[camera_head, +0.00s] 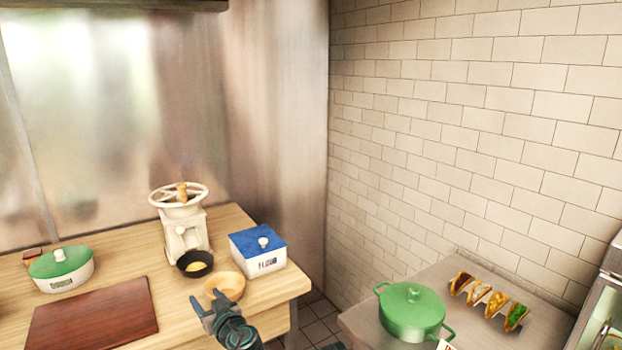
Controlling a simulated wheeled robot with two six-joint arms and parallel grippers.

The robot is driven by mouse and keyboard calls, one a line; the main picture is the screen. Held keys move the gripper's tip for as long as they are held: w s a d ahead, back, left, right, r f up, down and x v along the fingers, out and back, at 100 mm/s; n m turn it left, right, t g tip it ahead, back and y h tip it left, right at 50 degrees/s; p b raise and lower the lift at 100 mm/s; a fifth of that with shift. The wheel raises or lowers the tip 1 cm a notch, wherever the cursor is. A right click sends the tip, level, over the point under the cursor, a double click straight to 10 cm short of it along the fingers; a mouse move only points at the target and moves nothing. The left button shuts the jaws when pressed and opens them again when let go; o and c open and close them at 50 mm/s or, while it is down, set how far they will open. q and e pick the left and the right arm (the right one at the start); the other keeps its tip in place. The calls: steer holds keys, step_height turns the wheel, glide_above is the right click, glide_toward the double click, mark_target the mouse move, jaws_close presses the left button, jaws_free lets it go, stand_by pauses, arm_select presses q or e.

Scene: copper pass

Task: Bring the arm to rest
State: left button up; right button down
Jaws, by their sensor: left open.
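My left gripper (215,312) is in the lower middle of the head view, with its two fingers spread apart. It is open and nothing shows between the fingers. It appears just in front of a small wooden bowl (228,285) near the right end of the wooden table; whether they touch I cannot tell. My right gripper is not in view.
On the wooden table (125,262) stand a white grinder (185,232), a black bowl (195,264), a blue-lidded box (258,256), a green-lidded dish (61,270) and a brown board (92,316). A grey counter (455,290) at right holds a green pot (411,312) and several tacos (489,301).

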arm_select(q)
steer(key=s+d+f+m+g+h+p, duration=0.2)
steer(key=s+d+f+m+g+h, duration=0.2)
steer(key=s+d, duration=0.6)
steer(key=s+d+f+m+g+h+p, duration=0.1)
steer(key=s+d+f+m+g+h, duration=0.3)
steer(key=s+d+f+g, duration=0.5)
steer(key=s+f+m, duration=0.1)
steer(key=m, duration=0.1)
steer(key=shift+s+d+f+m+h+p, duration=0.2)
steer(key=shift+s+d+m+h+p, duration=0.1)
steer(key=shift+d+h+p, duration=0.1)
